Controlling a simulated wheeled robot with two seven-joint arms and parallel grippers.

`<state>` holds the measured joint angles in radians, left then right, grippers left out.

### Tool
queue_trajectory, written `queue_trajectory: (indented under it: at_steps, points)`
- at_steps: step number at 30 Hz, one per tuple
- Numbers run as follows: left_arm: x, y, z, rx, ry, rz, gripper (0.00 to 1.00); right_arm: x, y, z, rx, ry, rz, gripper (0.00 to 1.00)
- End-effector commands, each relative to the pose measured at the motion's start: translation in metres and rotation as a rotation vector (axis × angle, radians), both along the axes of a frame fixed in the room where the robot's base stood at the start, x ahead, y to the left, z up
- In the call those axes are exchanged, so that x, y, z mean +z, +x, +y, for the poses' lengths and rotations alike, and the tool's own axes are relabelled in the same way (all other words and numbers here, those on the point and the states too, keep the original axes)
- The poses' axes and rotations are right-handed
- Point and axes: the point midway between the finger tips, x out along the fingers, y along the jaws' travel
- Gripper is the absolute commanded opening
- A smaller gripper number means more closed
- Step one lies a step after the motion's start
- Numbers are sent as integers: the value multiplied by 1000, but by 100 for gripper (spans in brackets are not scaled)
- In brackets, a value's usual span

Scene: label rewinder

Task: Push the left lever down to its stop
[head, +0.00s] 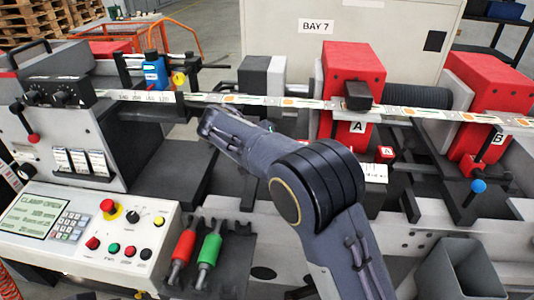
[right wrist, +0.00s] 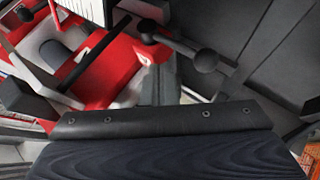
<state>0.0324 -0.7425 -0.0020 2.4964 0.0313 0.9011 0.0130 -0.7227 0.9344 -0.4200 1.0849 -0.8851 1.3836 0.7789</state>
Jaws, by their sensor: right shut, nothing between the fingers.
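At the machine's left end, a short dark lever with a red ball knob (head: 33,137) slants downward below a black block. Another lever, with a blue ball knob (head: 478,186), hangs below the right red block. My right arm reaches from the bottom right up to the left, to the middle of the machine. Its gripper is mostly hidden behind the wrist in the head view. In the right wrist view the gripper (right wrist: 165,78) is shut and empty. Beyond it are a rod with a black ball (right wrist: 206,60) and another dark ball (right wrist: 148,27). My left gripper is not in view.
A printed label strip (head: 225,98) runs across the machine. Red blocks marked A (head: 350,75) and B (head: 485,80) stand on the right. A control panel (head: 85,230) and red (head: 184,245) and green (head: 210,248) handled tools are at front left.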

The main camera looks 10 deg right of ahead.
Motion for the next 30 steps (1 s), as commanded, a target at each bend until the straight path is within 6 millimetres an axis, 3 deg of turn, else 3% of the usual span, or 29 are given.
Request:
queue_trajectory:
  at_steps: [6, 13, 27, 30]
  points:
    - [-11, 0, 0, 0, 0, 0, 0, 30, -17, 41, 4, 1, -5, 0]
    - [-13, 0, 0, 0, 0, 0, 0, 54, -29, 67, 1, 0, -4, 0]
    - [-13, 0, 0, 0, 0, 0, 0, 60, -33, 74, 0, -1, -2, 0]
    - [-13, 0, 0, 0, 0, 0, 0, 60, -34, 63, -4, 19, 13, 0]
